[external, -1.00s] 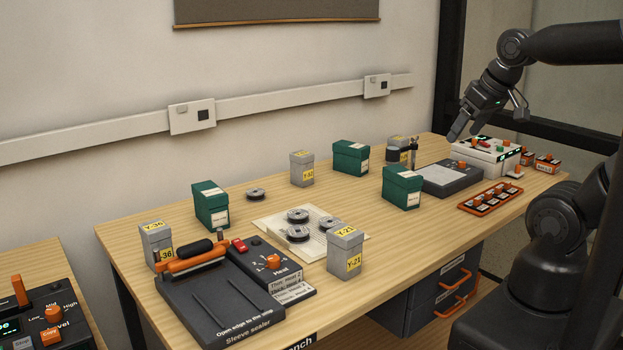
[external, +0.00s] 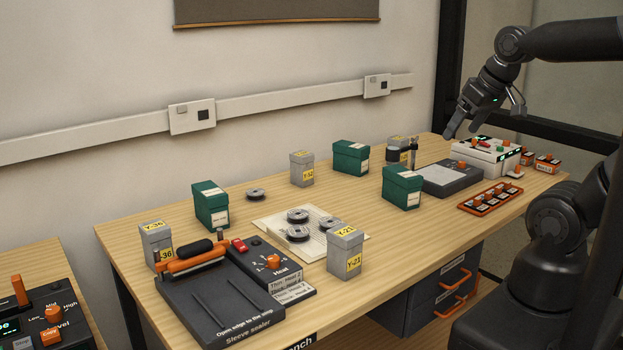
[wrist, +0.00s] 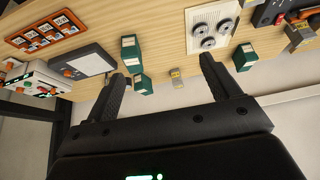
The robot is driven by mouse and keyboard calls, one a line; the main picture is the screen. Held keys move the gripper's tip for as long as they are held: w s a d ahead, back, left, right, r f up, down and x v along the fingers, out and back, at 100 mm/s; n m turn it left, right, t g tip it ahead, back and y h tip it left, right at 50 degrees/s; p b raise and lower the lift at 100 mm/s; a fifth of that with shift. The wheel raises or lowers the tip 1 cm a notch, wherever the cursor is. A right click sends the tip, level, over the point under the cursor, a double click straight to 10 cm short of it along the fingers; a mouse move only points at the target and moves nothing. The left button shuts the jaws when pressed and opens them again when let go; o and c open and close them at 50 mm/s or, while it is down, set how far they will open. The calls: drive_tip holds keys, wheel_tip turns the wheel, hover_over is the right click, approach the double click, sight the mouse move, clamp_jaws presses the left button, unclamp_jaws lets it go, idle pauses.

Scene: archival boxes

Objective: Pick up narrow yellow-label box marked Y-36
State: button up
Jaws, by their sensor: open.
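The grey narrow box marked Y-36 (external: 156,243) stands upright at the left end of the bench, behind the sleeve sealer, which hides its lower part. Its yellow labels show on the top and side. In the wrist view a grey box with a yellow label (wrist: 298,33) at the far right appears to be the same one; its text is not legible. My gripper (external: 486,124) is open and empty, high above the right end of the bench, far from Y-36. Its two spread fingers show in the wrist view (wrist: 165,82).
Similar grey boxes stand at Y-21 (external: 345,254), at centre back (external: 302,169) and at back right. Green boxes (external: 211,206) stand between. The sleeve sealer (external: 225,308) lies in front of Y-36. Reels (external: 298,216) sit on a pale sheet mid-bench. The wall (external: 90,190) is close behind.

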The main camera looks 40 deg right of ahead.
drive_tip(key=w+a+r+m+g+y, duration=0.1)
drive_tip(key=w+a+r+m, duration=0.3)
drive_tip(key=w, duration=0.5)
drive_tip(key=w+a+r+m+y, duration=0.1)
drive_tip(key=w+a+r, duration=0.3)
drive_tip(key=w, duration=0.5)
drive_tip(key=w+a+f+m+g+y, duration=0.15)
drive_tip(key=w+a+m, duration=0.25)
drive_tip(key=w+a, duration=0.85)
drive_tip(key=m+g, duration=0.3)
drive_tip(key=m, duration=0.5)
hover_over(157, 225)
drive_tip(key=d, duration=0.3)
wheel_tip(157, 225, down, 23)
drive_tip(key=shift+y, duration=0.45)
drive_tip(key=x, duration=0.5)
drive_tip(key=shift+s+a+f, duration=0.1)
drive_tip(key=shift+a+f, duration=0.1)
drive_tip(key=shift+a, duration=0.25)
drive_tip(key=x, duration=0.5)
drive_tip(key=shift+f, duration=0.15)
drive_tip(key=c, duration=1.2)
